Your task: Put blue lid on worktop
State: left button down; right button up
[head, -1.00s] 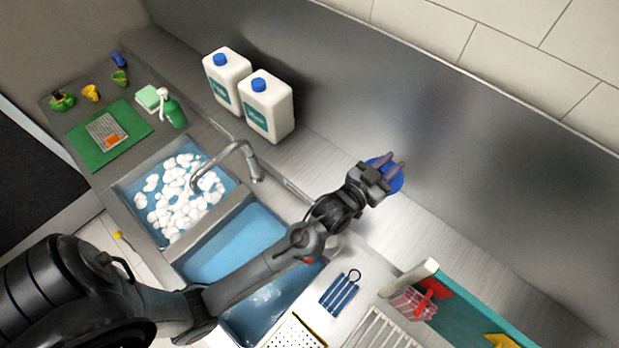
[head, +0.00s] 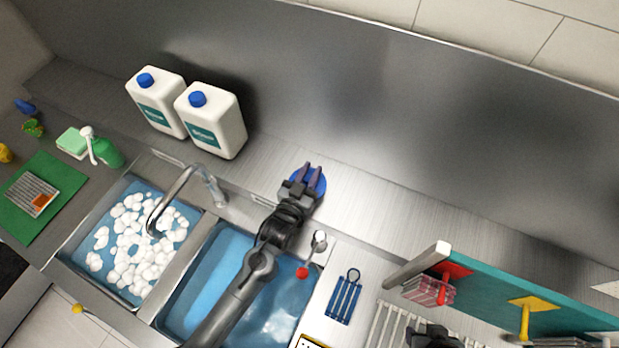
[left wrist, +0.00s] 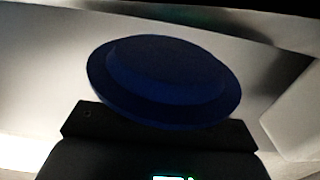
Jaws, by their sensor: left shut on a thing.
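The blue lid (head: 322,184) is held by my left gripper (head: 311,168), whose fingers are shut on it. In the head view the lid is over the strip of worktop (head: 365,210) behind the sinks, to the right of the tap. Whether it touches the surface cannot be told. In the left wrist view the lid (left wrist: 165,80) fills the middle, dark blue and round with a raised centre, just beyond the gripper body. A dark part at the bottom edge of the head view looks like my right gripper (head: 432,338); its fingers are not clear.
Two white bottles with blue caps (head: 158,102) (head: 212,120) stand left on the worktop. The tap (head: 185,190) rises by the foamy sink (head: 135,240). A teal rack panel (head: 490,297) stands at right. The worktop between lid and panel is clear.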

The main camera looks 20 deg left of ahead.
pick_arm(q)
jog(key=shift+f, duration=1.45)
jog(key=shift+f, duration=0.15)
jog(key=c, duration=0.9)
grip_release()
